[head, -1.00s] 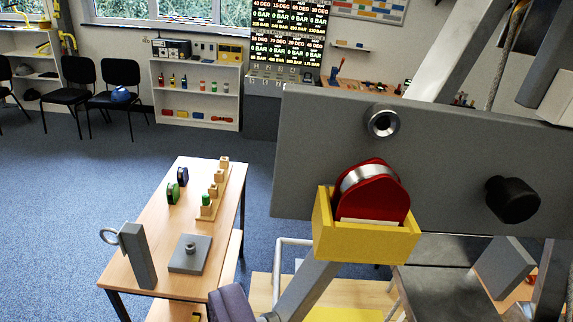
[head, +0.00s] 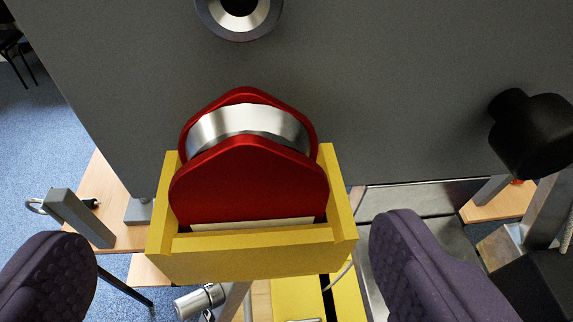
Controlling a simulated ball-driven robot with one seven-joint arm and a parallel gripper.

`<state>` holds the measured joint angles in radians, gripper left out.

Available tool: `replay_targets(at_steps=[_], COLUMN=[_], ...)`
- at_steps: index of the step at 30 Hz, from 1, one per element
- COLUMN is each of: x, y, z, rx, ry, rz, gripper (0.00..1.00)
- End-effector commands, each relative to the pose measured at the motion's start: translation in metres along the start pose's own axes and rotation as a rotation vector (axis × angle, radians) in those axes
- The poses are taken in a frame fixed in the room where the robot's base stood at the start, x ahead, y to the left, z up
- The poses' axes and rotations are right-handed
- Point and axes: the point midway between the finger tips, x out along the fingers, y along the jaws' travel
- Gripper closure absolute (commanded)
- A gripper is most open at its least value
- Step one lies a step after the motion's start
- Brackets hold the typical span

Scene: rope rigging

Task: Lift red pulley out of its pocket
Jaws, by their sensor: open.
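The red pulley (head: 248,187) sits upright in a yellow pocket (head: 245,262) in the middle of the view. It has two red cheek plates with a silver metal wheel (head: 248,124) between them, and its lower end is hidden behind the pocket's front wall. My gripper (head: 228,268) shows as two purple textured fingers, one low at the left and one low at the right. The fingers are wide apart, with the pocket and pulley between them in the picture. Neither finger appears to touch the pulley.
A large grey panel (head: 390,95) stands behind the pocket. It carries a metal ring (head: 240,12) above the pulley and a black knob (head: 535,130) at the right. A wooden table (head: 112,200) with a grey post (head: 82,218) lies at the lower left.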

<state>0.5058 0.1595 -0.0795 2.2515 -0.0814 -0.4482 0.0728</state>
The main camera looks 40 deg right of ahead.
Motion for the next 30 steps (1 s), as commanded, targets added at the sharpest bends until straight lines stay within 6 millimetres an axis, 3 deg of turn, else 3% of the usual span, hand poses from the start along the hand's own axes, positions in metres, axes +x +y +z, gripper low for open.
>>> replay_targets(at_steps=[9, 17, 26, 30], x=[0.046, 0.050, 0.050, 0.050], y=[0.005, 0.005, 0.005, 0.005], z=[-0.008, -0.007, -0.007, -0.008], rx=[-0.001, -0.001, -0.001, -0.001], ry=[-0.002, 0.000, 0.000, 0.002], rz=[-0.001, -0.001, -0.001, -0.001], gripper=[0.00, 0.00, 0.67, 0.68])
